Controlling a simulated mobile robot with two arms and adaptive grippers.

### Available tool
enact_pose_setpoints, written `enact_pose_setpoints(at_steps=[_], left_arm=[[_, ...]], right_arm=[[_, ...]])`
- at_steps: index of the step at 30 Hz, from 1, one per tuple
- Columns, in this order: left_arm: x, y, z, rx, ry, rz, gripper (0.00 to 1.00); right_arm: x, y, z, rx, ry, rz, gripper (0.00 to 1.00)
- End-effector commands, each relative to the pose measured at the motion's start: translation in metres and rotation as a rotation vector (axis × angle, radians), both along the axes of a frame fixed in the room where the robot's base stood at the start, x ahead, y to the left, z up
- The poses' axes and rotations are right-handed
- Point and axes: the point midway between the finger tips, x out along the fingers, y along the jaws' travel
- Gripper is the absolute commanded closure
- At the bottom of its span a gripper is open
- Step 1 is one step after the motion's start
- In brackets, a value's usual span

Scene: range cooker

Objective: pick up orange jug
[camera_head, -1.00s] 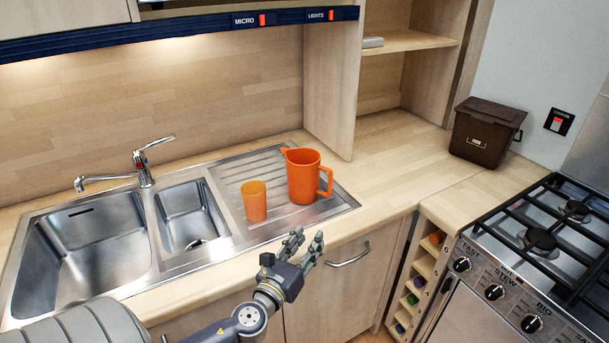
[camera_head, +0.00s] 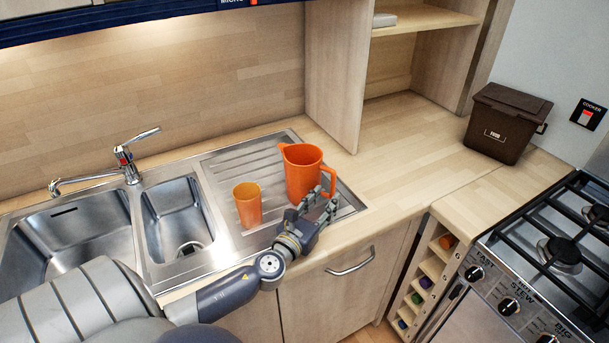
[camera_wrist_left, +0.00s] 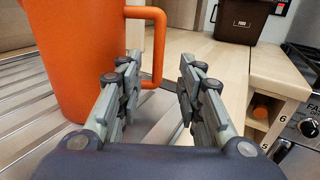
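The orange jug (camera_head: 301,172) stands upright on the steel draining board, its handle on the right side. In the left wrist view the jug (camera_wrist_left: 78,55) fills the upper left, and its handle (camera_wrist_left: 159,45) rises just ahead of the fingers. My left gripper (camera_head: 324,199) is open and empty, in front of the jug at the counter's front edge. In the wrist view the gripper's two fingers (camera_wrist_left: 157,75) are spread apart, with the left finger close to the jug's lower side. Whether it touches is unclear. My right gripper is not in view.
An orange cup (camera_head: 248,204) stands left of the jug on the draining board (camera_head: 222,172). Sink bowls and a tap (camera_head: 125,160) lie further left. A brown food bin (camera_head: 506,122) stands at the back right near the cooker (camera_head: 550,260). The worktop (camera_head: 400,165) right of the jug is clear.

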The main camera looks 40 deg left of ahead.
Motion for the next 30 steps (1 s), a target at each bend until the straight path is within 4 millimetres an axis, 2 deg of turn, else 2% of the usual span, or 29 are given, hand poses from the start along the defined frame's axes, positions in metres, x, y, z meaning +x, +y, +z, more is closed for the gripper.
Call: enact_pose_setpoints(at_steps=[5,13,23,26,28,30], left_arm=[[0.013,0.002,0.001,0.000,-0.001,0.001,0.66],[0.049,0.007,0.001,0.000,-0.001,0.001,0.66],[0.056,0.008,0.000,0.000,0.000,0.000,0.66],[0.056,0.008,0.000,0.000,0.000,0.000,0.84],[0.056,0.008,0.000,0.000,0.000,0.000,1.00],[0.056,0.008,0.000,0.000,0.000,0.000,1.00]], right_arm=[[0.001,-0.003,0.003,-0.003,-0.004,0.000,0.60],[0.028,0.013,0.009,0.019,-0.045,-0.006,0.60],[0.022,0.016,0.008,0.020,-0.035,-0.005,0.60],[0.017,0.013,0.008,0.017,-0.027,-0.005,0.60],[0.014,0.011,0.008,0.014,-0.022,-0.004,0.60],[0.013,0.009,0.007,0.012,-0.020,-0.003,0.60]])
